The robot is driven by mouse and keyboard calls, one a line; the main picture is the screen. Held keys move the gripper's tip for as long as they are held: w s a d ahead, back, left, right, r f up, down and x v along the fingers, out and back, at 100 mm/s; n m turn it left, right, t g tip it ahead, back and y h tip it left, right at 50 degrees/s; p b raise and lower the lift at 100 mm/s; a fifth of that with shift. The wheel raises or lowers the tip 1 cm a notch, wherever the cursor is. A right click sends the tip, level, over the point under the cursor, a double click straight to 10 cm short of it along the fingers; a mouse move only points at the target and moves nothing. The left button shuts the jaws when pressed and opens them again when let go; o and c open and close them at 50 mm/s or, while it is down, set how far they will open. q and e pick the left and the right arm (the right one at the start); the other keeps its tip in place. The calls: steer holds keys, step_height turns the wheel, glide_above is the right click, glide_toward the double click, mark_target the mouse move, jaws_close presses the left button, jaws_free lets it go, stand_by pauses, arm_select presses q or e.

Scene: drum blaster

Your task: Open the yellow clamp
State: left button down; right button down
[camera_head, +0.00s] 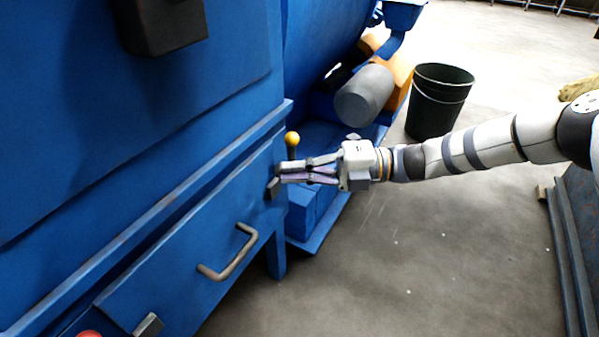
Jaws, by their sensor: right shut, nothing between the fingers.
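The yellow clamp shows as a yellow ball knob (292,139) on a short dark stem at the right end of the blue machine's front. The stem stands about upright just above my right gripper's fingers, and its lower end is hidden behind them. My right gripper (283,173) reaches in from the right with its fingers shut and empty. Its fingertips are at the machine's front edge, just below the knob and close to a dark block (273,188). I cannot tell if they touch the stem. My left gripper is not in view.
The blue machine (120,130) fills the left side. Its lower panel has a bar handle (232,254), a small grey catch (148,325) and a red part (89,333). A grey motor cylinder (364,94) and a black bin (438,103) stand behind my arm. The floor in front is clear.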

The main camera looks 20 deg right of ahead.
steer(key=v, duration=1)
